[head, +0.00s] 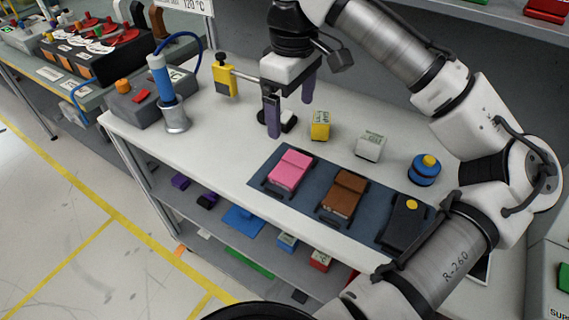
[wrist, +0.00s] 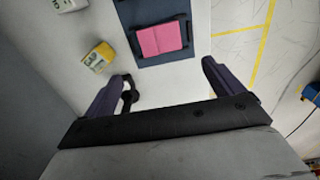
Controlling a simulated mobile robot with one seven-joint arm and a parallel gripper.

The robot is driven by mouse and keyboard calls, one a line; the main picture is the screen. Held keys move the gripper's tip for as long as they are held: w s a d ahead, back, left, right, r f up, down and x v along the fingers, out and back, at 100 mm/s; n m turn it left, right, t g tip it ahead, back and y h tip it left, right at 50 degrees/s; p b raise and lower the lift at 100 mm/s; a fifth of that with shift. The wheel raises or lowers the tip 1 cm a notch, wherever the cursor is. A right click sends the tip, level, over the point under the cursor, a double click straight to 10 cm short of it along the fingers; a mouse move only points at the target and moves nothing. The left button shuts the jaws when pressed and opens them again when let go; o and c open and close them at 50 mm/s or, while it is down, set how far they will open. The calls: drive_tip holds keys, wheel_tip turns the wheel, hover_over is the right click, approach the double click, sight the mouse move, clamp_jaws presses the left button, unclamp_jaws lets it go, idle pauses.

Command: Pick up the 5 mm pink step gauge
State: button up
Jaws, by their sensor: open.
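The pink step gauge (head: 291,168) is a flat pink block in a dark holder at the left end of the dark mat (head: 323,168). It also shows at the top centre of the wrist view (wrist: 160,39). My gripper (head: 290,119) is open and empty above the white bench, behind the gauge and apart from it. In the wrist view the gauge lies beyond my fingertips (wrist: 166,73), roughly between their lines. A brown block (head: 343,192) sits in a similar holder to its right on the mat. Any size marking is not readable.
A yellow box (head: 320,128), a white box (head: 370,147) and a blue, yellow-topped knob (head: 427,170) stand behind the mat. A black device (head: 405,220) is at its right end. A blue-handled tool (head: 165,85) and a clamp stand are left. Bench front-left is clear.

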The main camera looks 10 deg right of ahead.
sight(290, 168)
wheel_tip(290, 168, down, 15)
drive_tip(key=shift+r, duration=0.15)
idle(0.5)
drive_tip(key=c, duration=0.8)
drive_tip(key=shift+o, duration=0.2)
drive_tip(key=shift+r, duration=0.15)
